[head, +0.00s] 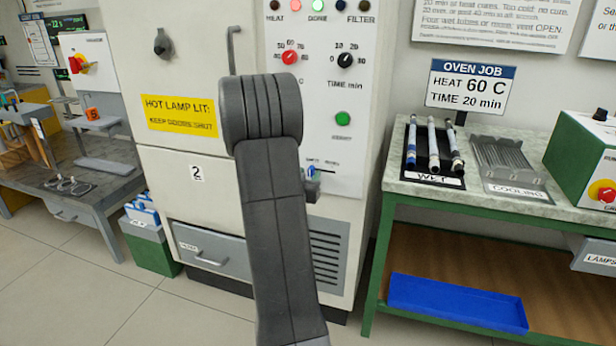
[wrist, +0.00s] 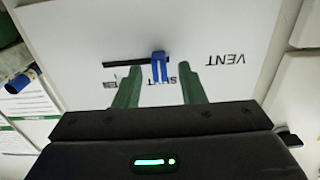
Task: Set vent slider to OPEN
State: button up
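The vent slider is a small blue knob (wrist: 159,66) on a short black slot (wrist: 122,64) in the white oven panel (wrist: 90,30). In the wrist view the lettering is upside down. The knob sits at the right end of the slot, above a partly covered label that looks like SHUT. The other label, at the left end, is mostly hidden by a finger. My gripper (wrist: 160,88) is open, its two green fingers either side of the knob with gaps. In the head view the blue knob (head: 310,170) shows beside my arm, which hides most of the gripper.
The oven front (head: 345,120) has dials and a green button above the slider, and a louvred grille (head: 328,250) below. A bench (head: 400,182) at right holds a rack of rods (head: 433,145) and a cooling rack (head: 505,160). A yellow hot-lamp sign (head: 180,114) is on the oven.

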jog(key=shift+w+d, duration=0.1)
jog(key=shift+w, duration=0.1)
grip_shut()
jog(key=shift+d, duration=0.15)
jog(key=d+b, duration=0.1)
jog(key=d, duration=0.1)
jog(key=s+d+b, duration=0.2)
jog(key=d, duration=0.1)
jog(key=shift+d, duration=0.35)
grip_release()
jog(key=shift+d, duration=0.15)
